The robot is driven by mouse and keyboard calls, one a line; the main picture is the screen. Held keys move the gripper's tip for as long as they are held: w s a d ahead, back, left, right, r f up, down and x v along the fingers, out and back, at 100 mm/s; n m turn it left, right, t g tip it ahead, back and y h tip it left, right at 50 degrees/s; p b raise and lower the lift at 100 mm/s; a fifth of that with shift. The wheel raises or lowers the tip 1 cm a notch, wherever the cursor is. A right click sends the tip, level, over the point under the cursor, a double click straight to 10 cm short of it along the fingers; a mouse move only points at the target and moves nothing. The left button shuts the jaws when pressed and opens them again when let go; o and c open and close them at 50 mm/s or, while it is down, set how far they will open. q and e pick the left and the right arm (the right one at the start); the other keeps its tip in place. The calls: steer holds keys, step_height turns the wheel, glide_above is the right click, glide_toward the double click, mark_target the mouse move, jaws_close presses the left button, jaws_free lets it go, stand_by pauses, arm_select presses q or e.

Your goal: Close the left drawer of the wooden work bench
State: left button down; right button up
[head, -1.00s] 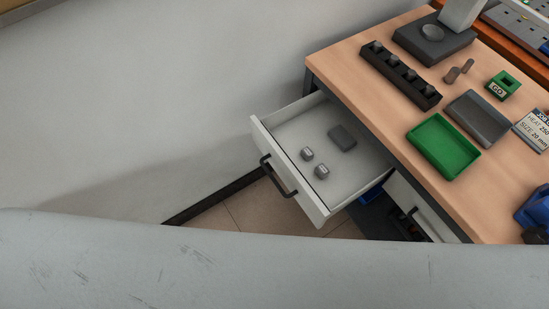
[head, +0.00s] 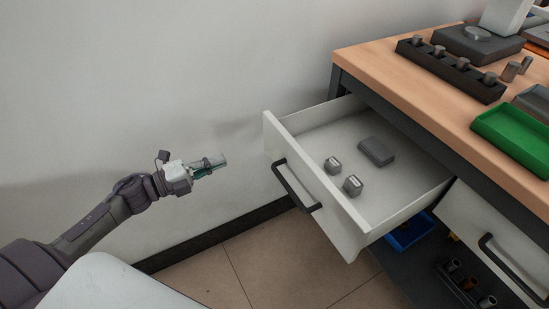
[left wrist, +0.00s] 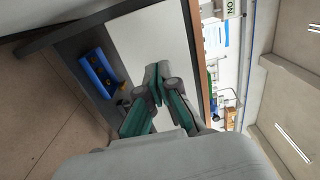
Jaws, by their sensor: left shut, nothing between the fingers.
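The left drawer (head: 318,190) of the wooden work bench (head: 435,105) is pulled well out, its white front and black handle (head: 296,187) facing left. Inside lie two small grey metal pieces and a flat dark grey block (head: 376,151). My left gripper (head: 222,161) is left of the drawer front, apart from it, in front of the wall. It is shut and empty. The fingers also show in the left wrist view (left wrist: 160,84), before a white panel; I cannot tell which drawer that is. My right gripper is not in view.
A second drawer front (head: 480,225) with a black handle is at the right. A blue bin (head: 410,232) sits on the shelf below. A green tray (head: 515,138) and a dark rack (head: 450,70) are on the bench top. Floor left of the drawer is clear.

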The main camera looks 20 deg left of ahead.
mark_target(274, 140)
arm_select(q)
steer(key=x, duration=1.3)
steer(key=shift+w+d+r+b, duration=0.1)
steer(key=shift+w+b, duration=0.1)
steer(key=shift+b, duration=0.15)
steer(key=shift+w+d, duration=0.15)
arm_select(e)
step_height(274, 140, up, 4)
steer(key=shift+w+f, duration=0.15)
